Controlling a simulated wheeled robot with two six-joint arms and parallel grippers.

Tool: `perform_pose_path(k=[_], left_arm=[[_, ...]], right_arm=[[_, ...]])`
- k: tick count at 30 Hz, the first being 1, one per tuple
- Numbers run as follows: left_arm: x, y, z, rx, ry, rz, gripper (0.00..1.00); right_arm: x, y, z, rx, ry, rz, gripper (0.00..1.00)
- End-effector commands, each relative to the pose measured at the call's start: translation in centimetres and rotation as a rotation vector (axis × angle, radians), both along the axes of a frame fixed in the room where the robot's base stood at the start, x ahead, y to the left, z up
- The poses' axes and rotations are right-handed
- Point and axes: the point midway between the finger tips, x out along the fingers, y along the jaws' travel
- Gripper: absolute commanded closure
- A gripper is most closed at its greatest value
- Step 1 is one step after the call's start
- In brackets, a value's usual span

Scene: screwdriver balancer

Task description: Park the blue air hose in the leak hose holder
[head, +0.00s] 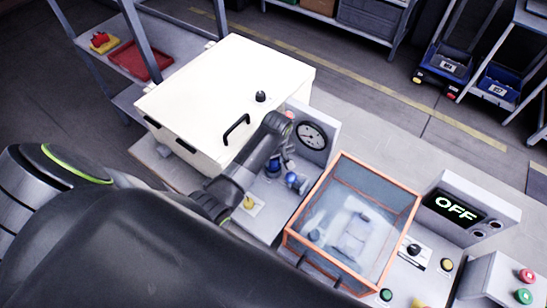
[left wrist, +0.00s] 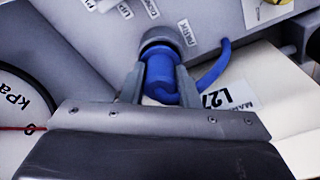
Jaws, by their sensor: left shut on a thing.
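In the left wrist view, my left gripper (left wrist: 160,84) is shut on the blue hose end (left wrist: 160,72), one finger on each side of it. The far end of the blue piece meets a dark grey round collar (left wrist: 160,37); I cannot tell how deep it sits. A label reading PARK (left wrist: 187,32) is right beside the collar. A blue hose length (left wrist: 213,67) curves off to the right. In the head view, blue parts (head: 294,182) show on the bench below my left arm, but the grip itself is hard to make out. My right gripper is not in view.
A pressure gauge (head: 312,135) stands behind the blue parts. A white box with a black handle (head: 236,130) is to the left. An orange-edged clear case (head: 350,225) is to the right. A display reading OFF (head: 457,208) stands farther right.

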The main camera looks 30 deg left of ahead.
Motion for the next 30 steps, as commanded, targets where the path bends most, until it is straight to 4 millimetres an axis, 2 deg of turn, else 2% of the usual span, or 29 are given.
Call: perform_pose_path(k=[13, 14, 19, 26, 30], left_arm=[[0.03, -0.02, -0.47, 0.000, -0.001, 0.000, 0.96], [0.03, -0.02, -0.47, 0.000, -0.001, 0.000, 0.68], [0.03, -0.02, -0.47, 0.000, -0.001, 0.000, 0.46], [0.01, -0.01, -0.48, 0.000, 0.000, 0.000, 0.46], [0.21, 0.02, 0.20, 0.000, -0.001, -0.001, 0.46]], right_arm=[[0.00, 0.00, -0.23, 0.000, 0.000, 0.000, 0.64], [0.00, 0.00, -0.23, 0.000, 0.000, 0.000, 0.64], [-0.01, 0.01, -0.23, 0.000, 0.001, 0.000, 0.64], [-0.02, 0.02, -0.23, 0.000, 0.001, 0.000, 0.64], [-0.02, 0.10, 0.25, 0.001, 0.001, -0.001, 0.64]])
